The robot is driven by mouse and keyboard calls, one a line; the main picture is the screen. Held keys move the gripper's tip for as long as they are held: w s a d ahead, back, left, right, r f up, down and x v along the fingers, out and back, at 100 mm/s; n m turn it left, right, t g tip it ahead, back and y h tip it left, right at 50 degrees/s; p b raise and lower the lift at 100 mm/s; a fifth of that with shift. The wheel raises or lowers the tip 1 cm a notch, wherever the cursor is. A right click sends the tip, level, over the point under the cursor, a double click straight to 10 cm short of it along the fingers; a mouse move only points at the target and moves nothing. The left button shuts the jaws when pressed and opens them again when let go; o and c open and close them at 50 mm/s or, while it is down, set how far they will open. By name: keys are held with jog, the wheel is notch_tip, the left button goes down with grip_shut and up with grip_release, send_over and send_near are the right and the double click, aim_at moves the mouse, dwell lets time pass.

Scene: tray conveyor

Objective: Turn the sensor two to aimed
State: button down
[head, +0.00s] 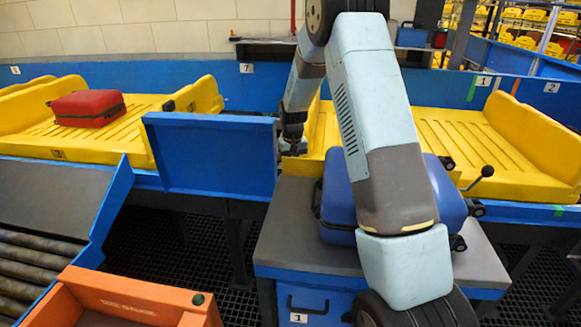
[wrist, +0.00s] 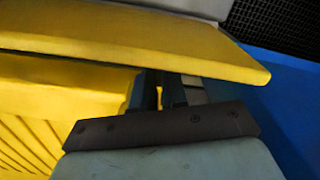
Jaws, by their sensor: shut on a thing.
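My gripper (head: 292,145) is at the conveyor, just past the right end of the blue panel and beside the yellow tray on the right. In the wrist view its dark fingers (wrist: 160,93) are close together beside a yellow tray edge. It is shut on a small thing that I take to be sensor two. The fingers and wrist hide most of it, so I cannot tell which way it faces. No number label shows on it.
A red suitcase (head: 88,108) lies on the left yellow tray (head: 30,140). A blue suitcase (head: 338,195) lies on the grey-topped stand under my arm. A blue panel (head: 212,153) stands left of my gripper. A black-knobbed lever (head: 486,172) is at right. An orange bin (head: 140,293) is in front.

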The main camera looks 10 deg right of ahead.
jog(key=m, duration=0.4)
jog(key=shift+a, duration=0.1)
jog(key=c, duration=1.2)
grip_release()
jog(key=shift+o, duration=0.2)
jog(key=shift+r, duration=0.2)
notch_tip(320, 180, up, 13)
jog(key=shift+r, duration=0.15)
jog(key=shift+r, duration=0.1)
